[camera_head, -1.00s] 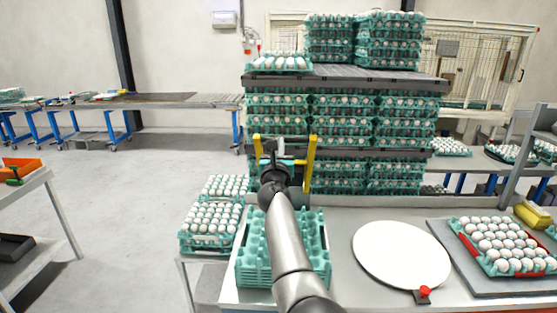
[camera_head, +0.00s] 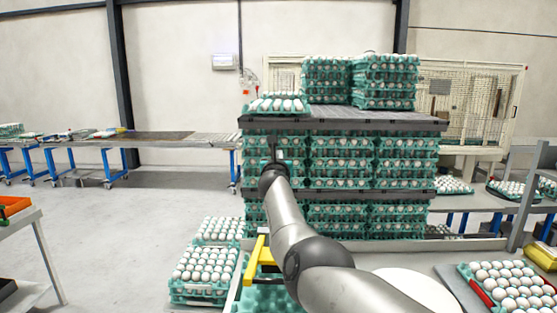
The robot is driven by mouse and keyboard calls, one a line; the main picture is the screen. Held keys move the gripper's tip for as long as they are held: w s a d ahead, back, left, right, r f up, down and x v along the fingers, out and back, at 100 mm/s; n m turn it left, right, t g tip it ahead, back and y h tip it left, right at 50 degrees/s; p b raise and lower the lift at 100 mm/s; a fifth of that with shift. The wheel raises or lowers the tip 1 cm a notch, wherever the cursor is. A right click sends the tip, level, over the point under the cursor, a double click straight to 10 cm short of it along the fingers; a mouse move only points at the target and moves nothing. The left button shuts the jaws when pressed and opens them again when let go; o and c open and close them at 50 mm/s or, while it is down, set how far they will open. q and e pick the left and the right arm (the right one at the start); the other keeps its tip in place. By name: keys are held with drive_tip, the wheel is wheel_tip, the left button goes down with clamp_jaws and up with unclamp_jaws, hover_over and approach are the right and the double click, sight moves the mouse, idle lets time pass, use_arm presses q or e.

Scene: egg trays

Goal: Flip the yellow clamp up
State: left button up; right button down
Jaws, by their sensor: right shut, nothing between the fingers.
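The yellow clamp (camera_head: 256,260) shows left of my right forearm, low in the view, above the empty green trays. A bent yellow bar is visible, and the rest of it is hidden behind my arm. My right gripper (camera_head: 276,152) is well above the clamp and apart from it, in front of the stacked egg trays. It is shut with nothing between its fingers. My left gripper is out of view.
A tall stack of egg trays (camera_head: 340,175) with a dark pallet sheet (camera_head: 350,118) stands ahead. Empty green trays (camera_head: 262,300) are below the clamp. Filled trays (camera_head: 205,268) stand to the left. A white round plate (camera_head: 425,285) is partly behind my arm.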

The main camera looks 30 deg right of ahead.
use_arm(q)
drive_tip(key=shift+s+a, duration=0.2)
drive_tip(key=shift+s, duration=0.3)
use_arm(e)
drive_tip(key=shift+s+a+r, duration=0.15)
drive_tip(key=shift+s+a, duration=0.15)
drive_tip(key=shift+s, duration=0.1)
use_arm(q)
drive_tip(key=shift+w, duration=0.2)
